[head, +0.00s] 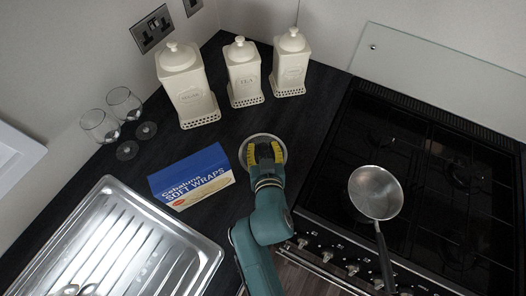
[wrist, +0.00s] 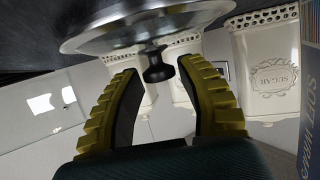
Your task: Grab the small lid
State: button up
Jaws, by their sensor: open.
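The small lid (head: 263,138) is a round metal disc on the dark worktop, in front of the canisters. In the wrist view the lid (wrist: 140,27) spans the top, its underside or top face edge-on, with a black knob (wrist: 154,66) pointing toward my gripper. My gripper (head: 264,153) has yellow ridged fingers and is over the lid in the head view. In the wrist view my gripper (wrist: 160,82) is open, with one finger on each side of the knob and visible gaps to it. The head view hides the knob behind the gripper.
Three cream canisters (head: 243,75) stand behind the lid. A soft wraps box (head: 190,178) lies left of my gripper. Two glasses (head: 124,104) stand at the back left, near a metal sink drainer (head: 118,225). A pan (head: 375,192) sits on the hob at right.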

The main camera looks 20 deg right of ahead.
grip_shut()
jog(key=shift+r, duration=0.1)
